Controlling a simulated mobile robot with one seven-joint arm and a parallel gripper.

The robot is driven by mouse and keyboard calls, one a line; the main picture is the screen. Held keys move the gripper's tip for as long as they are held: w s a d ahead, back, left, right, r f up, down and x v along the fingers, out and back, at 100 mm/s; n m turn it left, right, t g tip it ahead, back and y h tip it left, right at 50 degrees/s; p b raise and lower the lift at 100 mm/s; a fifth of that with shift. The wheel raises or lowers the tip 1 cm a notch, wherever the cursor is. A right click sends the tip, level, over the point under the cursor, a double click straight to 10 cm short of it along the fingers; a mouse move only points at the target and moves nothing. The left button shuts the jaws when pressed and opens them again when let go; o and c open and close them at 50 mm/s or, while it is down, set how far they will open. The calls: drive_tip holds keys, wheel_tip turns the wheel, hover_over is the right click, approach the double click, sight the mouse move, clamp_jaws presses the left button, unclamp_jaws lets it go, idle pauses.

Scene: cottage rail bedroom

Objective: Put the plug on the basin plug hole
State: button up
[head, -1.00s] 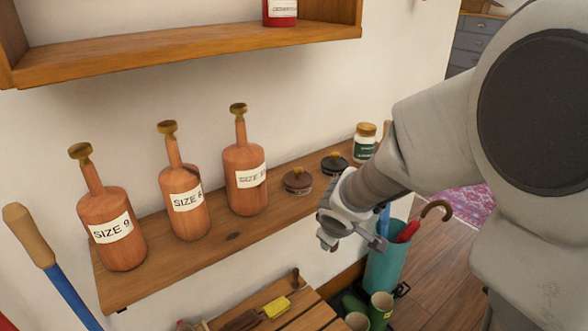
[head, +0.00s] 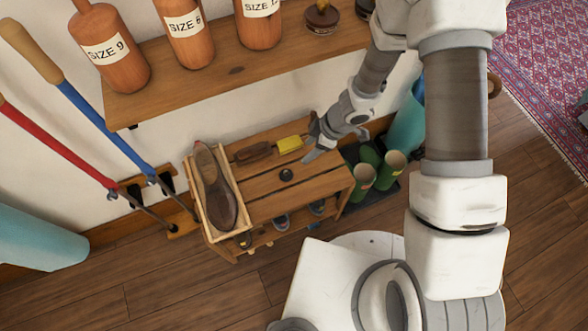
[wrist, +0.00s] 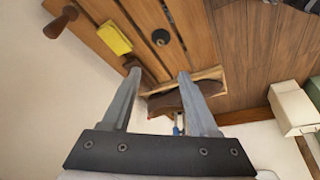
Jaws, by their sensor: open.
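A small dark round piece, perhaps the plug, lies on the slatted wooden bench (head: 318,186). It is the black disc (head: 286,174) near the middle of the slats. In the wrist view this black disc (wrist: 160,37) shows above the fingertips with a small lighter spot at its centre. My gripper (head: 314,148) hangs above the back right part of the bench. In the wrist view my gripper (wrist: 160,74) has its fingers spread with nothing between them, and the disc lies beyond the tips. No basin or plug hole is recognisable in either view.
A wooden tray with a shoe (head: 218,190) sits on the bench's left end. Green boots (head: 390,170) stand at the right.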

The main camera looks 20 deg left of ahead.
drive_tip(key=b, duration=0.7)
hover_over(286, 172)
drive_tip(key=d, duration=0.2)
wheel_tip(286, 172, down, 12)
drive_tip(key=shift+d+r, duration=0.1)
drive_tip(key=shift+r, duration=0.1)
drive_tip(key=b+x, duration=0.3)
drive_tip(key=x, duration=0.1)
drive_tip(key=shift+w+d+f, duration=0.1)
drive_tip(key=shift+d+f, duration=0.05)
drive_tip(key=shift+f, duration=0.15)
drive_tip(key=shift+a+f+b, duration=0.2)
drive_tip(key=shift+f+b, duration=0.15)
drive_tip(key=shift+r, duration=0.1)
clamp_jaws()
